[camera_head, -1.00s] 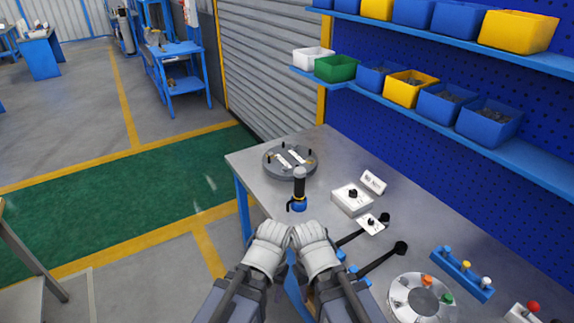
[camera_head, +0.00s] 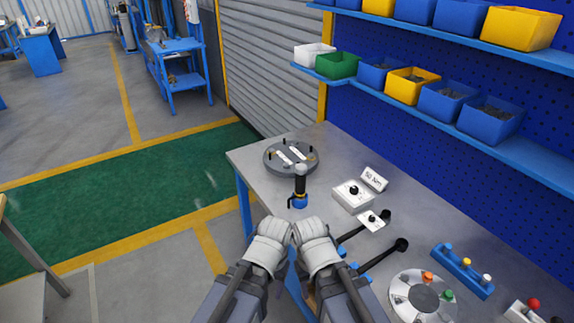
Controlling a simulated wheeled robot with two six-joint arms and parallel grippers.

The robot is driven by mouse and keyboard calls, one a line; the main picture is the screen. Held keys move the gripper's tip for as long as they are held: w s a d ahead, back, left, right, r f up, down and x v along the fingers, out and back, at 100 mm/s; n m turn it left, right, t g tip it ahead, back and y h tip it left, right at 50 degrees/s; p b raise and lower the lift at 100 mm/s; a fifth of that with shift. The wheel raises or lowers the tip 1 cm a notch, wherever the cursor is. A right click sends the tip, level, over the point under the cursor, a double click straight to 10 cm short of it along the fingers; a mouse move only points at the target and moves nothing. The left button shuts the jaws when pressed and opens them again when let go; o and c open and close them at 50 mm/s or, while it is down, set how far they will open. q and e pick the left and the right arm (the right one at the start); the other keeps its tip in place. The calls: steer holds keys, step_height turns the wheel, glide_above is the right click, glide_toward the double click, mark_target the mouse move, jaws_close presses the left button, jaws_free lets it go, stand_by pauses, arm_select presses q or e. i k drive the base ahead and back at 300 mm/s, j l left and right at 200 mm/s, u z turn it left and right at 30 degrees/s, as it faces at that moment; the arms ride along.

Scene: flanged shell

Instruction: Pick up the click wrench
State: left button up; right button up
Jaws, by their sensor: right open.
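Two long black tools with round heads lie on the grey bench, just right of my grippers. The nearer tool (camera_head: 384,257) and the farther tool (camera_head: 352,236) look like wrenches; I cannot tell which one is the click wrench. Their left ends are partly hidden by my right arm. My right gripper (camera_head: 310,230) is open, close to these left ends, with no thing seen in it. My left gripper (camera_head: 273,230) is right beside it, at the bench's front edge. Its fingertips are hidden, so its opening does not show.
A black and blue upright tool (camera_head: 300,188) stands just beyond my grippers, before a round grey flanged part (camera_head: 270,168). A white knob box (camera_head: 350,197) and a "50 Nm" card (camera_head: 374,179) stand behind the wrenches. A round disc (camera_head: 401,283) and blue rack (camera_head: 462,272) are at right.

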mark_target(384, 219)
steer(key=i+j+z, duration=0.1)
steer(key=z, duration=0.35)
steer(key=j+z, duration=0.2)
steer(key=z, duration=0.2)
steer(key=i+j+z, duration=0.1)
steer(key=z, duration=0.35)
steer(key=j+z, duration=0.35)
steer(key=j, duration=0.75)
steer(key=k+j+z, duration=0.1)
steer(key=j+z, duration=0.2)
steer(key=j, duration=1.2)
steer(key=k+j, duration=0.1)
steer(key=j, duration=0.3)
